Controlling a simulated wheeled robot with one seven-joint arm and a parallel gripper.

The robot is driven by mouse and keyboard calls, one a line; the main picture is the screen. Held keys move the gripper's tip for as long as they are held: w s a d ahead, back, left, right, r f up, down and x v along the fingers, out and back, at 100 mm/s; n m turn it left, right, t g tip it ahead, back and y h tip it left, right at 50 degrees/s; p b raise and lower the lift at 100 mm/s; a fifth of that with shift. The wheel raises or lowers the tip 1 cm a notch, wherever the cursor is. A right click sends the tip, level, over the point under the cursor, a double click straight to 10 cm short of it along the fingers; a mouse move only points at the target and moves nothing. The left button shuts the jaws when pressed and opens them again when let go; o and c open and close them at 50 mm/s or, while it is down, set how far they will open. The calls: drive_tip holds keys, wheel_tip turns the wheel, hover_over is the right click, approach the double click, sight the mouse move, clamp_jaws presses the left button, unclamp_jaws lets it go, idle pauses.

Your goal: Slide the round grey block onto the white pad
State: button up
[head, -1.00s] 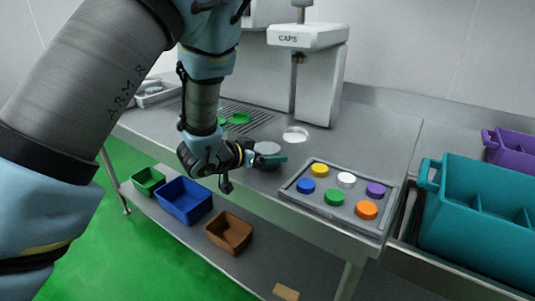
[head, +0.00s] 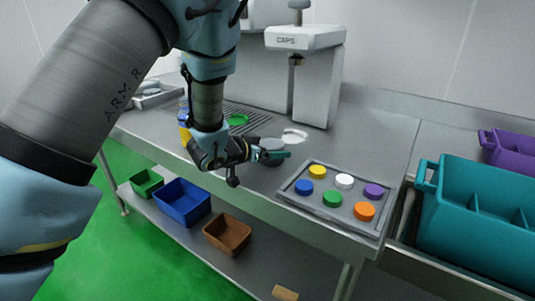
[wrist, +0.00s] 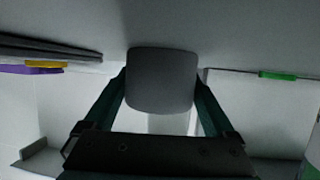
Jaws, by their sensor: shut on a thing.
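The round grey block (head: 271,145) stands on the steel table, with my gripper (head: 273,155) shut on its sides from the front left. In the wrist view the grey block (wrist: 161,82) is between my two teal fingers. The white pad (head: 296,134) is a pale disc on the table just behind and right of the block. The block's far right edge meets or covers the pad's near left edge in the head view; I cannot tell which. The pad cannot be made out in the wrist view.
A grey tray (head: 289,194) with several coloured caps lies to the right, near the front edge. The white CAPS machine (head: 318,85) stands behind the pad. A green disc (head: 238,120) sits by the drain grate.

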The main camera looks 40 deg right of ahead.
drive_tip(key=shift+w+d, duration=0.2)
drive_tip(key=shift+d, duration=0.4)
drive_tip(key=shift+w+d, duration=0.2)
drive_tip(key=shift+d, duration=0.4)
drive_tip(key=shift+w+d+f, duration=0.1)
drive_tip(key=shift+w+d, duration=0.2)
drive_tip(key=shift+d, duration=0.6)
drive_tip(key=shift+w+d, duration=0.3)
drive_tip(key=shift+d, duration=0.65)
drive_tip(key=shift+w+d+f, duration=0.1)
drive_tip(key=shift+w+d, duration=0.2)
drive_tip(key=shift+d, duration=0.6)
